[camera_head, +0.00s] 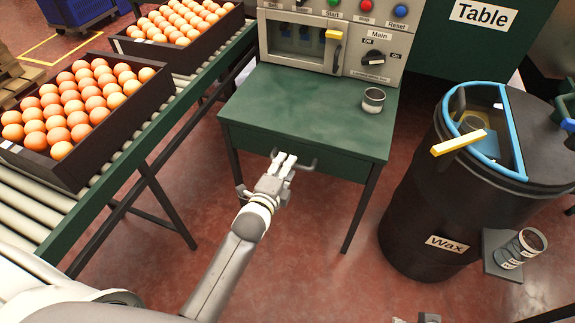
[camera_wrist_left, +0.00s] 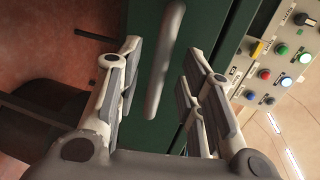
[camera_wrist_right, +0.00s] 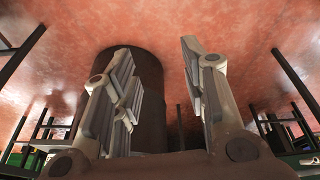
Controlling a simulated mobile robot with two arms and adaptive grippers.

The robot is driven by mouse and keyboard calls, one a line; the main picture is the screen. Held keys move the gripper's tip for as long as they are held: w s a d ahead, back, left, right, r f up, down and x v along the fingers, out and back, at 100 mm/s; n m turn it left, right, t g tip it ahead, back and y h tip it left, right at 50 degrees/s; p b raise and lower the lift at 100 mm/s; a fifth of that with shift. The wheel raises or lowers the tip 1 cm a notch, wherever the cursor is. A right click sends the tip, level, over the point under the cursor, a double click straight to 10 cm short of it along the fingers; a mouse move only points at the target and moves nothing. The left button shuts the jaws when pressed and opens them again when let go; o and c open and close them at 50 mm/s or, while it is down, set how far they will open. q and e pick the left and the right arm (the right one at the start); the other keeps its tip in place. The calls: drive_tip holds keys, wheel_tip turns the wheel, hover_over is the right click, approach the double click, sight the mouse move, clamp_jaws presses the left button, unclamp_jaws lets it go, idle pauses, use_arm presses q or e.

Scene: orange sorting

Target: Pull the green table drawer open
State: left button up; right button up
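The green table (camera_head: 300,112) stands in the middle of the head view. Its green drawer front (camera_head: 335,165) looks flush with the table, with a grey bar handle (camera_head: 308,165) on it. My left gripper (camera_head: 284,158) is at the handle. In the left wrist view the handle (camera_wrist_left: 165,65) lies between the spread fingers of the left gripper (camera_wrist_left: 160,68), with gaps on both sides. My right gripper (camera_wrist_right: 158,60) is open and empty in the right wrist view, pointing toward a dark barrel.
A control panel (camera_head: 346,50) with coloured buttons stands at the table's back. A metal cup (camera_head: 373,100) sits on the table's right. The black wax barrel (camera_head: 410,205) stands at right. A roller conveyor (camera_head: 150,125) with orange crates runs along the left.

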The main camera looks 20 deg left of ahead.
use_arm(q)
drive_tip(key=shift+x, duration=1.2)
use_arm(e)
drive_tip(key=shift+v, duration=1.2)
drive_tip(key=shift+d, duration=0.1)
use_arm(q)
clamp_jaws()
use_arm(e)
drive_tip(key=shift+w, duration=0.1)
